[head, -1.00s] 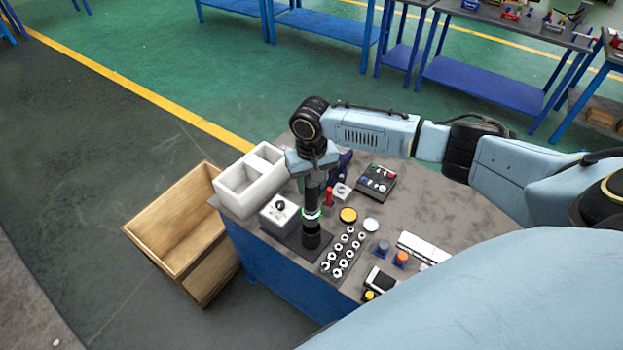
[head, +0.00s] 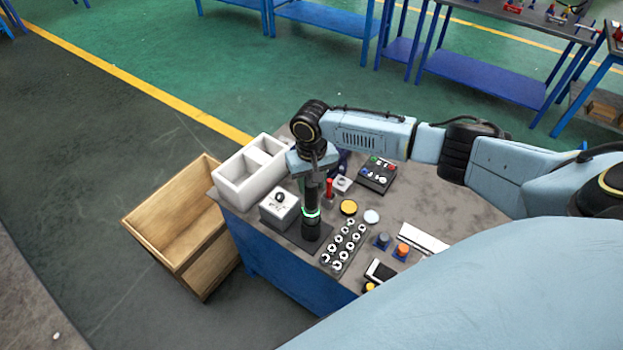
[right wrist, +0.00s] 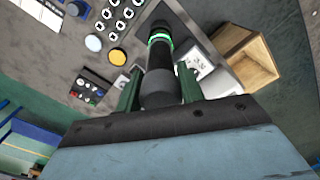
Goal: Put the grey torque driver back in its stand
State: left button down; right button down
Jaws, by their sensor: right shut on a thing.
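The torque driver (head: 311,210) is a dark grey cylinder with a glowing green ring; it also shows in the right wrist view (right wrist: 159,45). My right gripper (head: 312,172) is shut on its upper part, between green fingers in the right wrist view (right wrist: 160,88). The driver looks about upright, its thick lower end over a dark base plate (head: 292,236) that seems to belong to the stand. A white box with a dark round fitting (head: 279,208) is beside it. I cannot tell whether the driver's lower end touches the plate or is seated. My left gripper is out of view.
A black rack with several white-ringed holes (head: 344,246) is close right of the driver. Yellow (head: 348,207) and pale (head: 371,216) discs lie behind it. A white divided bin (head: 236,184) is at the table's left edge, with a wooden crate (head: 165,222) beyond.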

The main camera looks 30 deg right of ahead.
jog(key=shift+w+f+b, duration=0.1)
jog(key=shift+f+b, duration=0.4)
jog(key=shift+f, duration=0.65)
jog(key=c, duration=0.9)
grip_release()
jog(key=shift+o, duration=0.4)
jog(key=shift+f, duration=0.2)
jog(key=shift+r, duration=0.15)
notch_tip(320, 180, up, 3)
jog(key=p, duration=0.3)
jog(key=shift+r+p, duration=0.95)
jog(key=shift+p, duration=0.15)
